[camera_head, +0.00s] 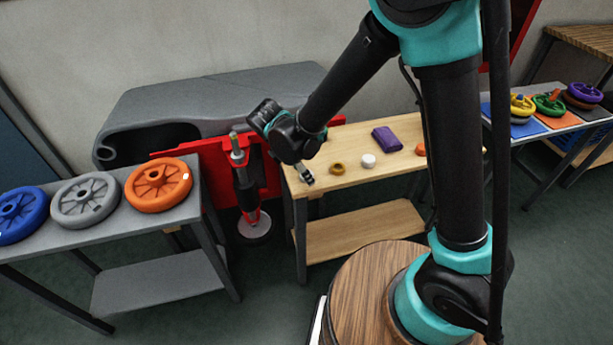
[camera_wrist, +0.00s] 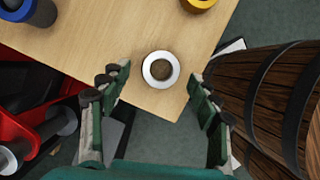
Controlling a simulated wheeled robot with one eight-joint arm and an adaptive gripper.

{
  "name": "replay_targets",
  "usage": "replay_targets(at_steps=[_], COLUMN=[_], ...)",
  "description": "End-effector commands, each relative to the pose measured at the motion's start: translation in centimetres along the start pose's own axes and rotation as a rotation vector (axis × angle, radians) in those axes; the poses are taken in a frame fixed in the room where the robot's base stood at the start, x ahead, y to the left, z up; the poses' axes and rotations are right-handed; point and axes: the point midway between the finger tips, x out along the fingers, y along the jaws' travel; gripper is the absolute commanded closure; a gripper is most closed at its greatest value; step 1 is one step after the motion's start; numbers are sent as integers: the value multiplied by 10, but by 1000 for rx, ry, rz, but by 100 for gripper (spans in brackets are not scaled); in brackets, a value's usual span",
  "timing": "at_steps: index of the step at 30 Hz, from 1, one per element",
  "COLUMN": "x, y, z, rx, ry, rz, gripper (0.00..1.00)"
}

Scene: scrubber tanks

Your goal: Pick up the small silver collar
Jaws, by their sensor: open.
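The small silver collar (camera_wrist: 160,69) is a pale ring with a brown centre. In the wrist view it lies flat near the corner of the light wooden table (camera_wrist: 120,40). My gripper (camera_wrist: 158,84) is open and empty, with its green-and-grey fingers spread on either side of the collar in that view. No contact shows, and the height of the fingertips above the table is hard to judge. In the head view my gripper (camera_head: 306,177) is over the table's left front corner. I cannot make out the collar there; the gripper probably covers it.
A white piece (camera_head: 368,160) and a purple block (camera_head: 386,139) lie to the right. A red-and-black tool (camera_head: 245,185) stands left of the table. My wooden barrel-like base is close by.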

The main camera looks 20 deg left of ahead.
Motion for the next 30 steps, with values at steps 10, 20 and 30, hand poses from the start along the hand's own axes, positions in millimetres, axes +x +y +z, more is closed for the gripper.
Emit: replay_targets(at_steps=[10, 20, 30], x=[6, 5, 5], y=[0, 0, 0], z=[0, 0, 0], rx=[0, 0, -1], ry=[0, 0, 0], rz=[0, 0, 0], gripper=[43, 84, 94])
